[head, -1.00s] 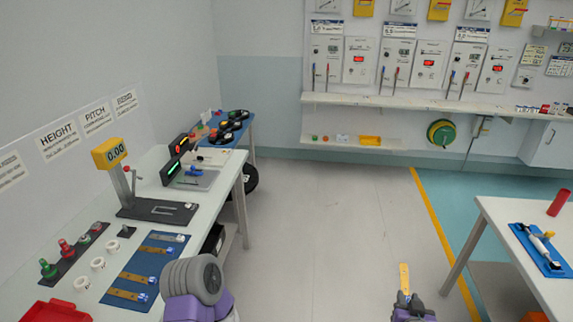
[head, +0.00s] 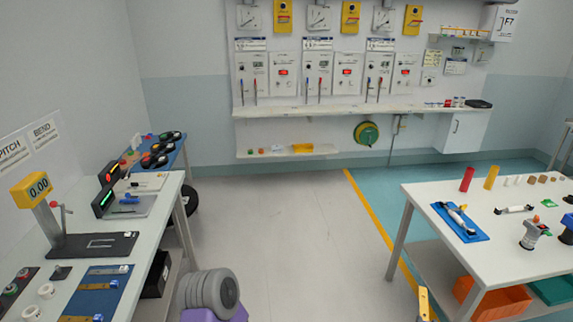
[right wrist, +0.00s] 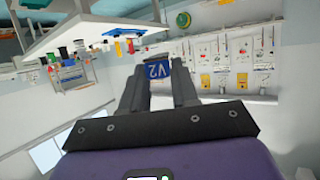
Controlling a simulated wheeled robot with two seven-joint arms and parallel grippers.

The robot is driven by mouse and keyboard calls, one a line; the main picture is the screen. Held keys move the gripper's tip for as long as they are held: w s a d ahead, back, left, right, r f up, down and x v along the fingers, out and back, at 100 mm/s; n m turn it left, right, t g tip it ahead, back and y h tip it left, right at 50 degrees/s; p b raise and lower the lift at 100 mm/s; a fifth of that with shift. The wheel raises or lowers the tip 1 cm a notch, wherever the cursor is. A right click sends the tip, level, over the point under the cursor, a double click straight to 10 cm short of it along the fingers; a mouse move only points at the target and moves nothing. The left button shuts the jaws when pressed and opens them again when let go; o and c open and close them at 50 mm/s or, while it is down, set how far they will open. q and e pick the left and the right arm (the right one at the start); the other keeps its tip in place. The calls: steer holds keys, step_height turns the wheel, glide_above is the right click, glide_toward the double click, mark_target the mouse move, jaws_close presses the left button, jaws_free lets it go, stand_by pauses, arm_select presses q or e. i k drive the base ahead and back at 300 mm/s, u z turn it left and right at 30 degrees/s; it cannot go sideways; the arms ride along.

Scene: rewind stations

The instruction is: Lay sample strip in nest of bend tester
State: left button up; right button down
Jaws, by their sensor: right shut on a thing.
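My right gripper (right wrist: 158,88) is shut on a sample strip with a blue tag (right wrist: 157,71) marked V2. On the left bench, a tester with a yellow 0.00 display (head: 37,188) has a black base with a pale outlined recess (head: 101,243). Beyond it stands a unit with dark upright panels (head: 103,201) and a grey plate. A BEND sign hangs above; I cannot tell which unit it names.
More strips lie on a blue mat (head: 112,282) on the left bench (head: 150,232). A right table (head: 455,204) holds a blue tray (head: 447,226), red and yellow cylinders, and tools. An orange bin (head: 497,301) sits below it. The floor (head: 290,235) between is clear.

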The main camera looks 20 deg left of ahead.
mark_target(143, 185)
steer(key=u, duration=0.3)
steer(key=i, duration=1.75)
steer(key=u, duration=0.85)
steer(key=i, duration=1.4)
steer(key=u, duration=1.85)
steer(key=i, duration=0.8)
steer(key=u, duration=0.75)
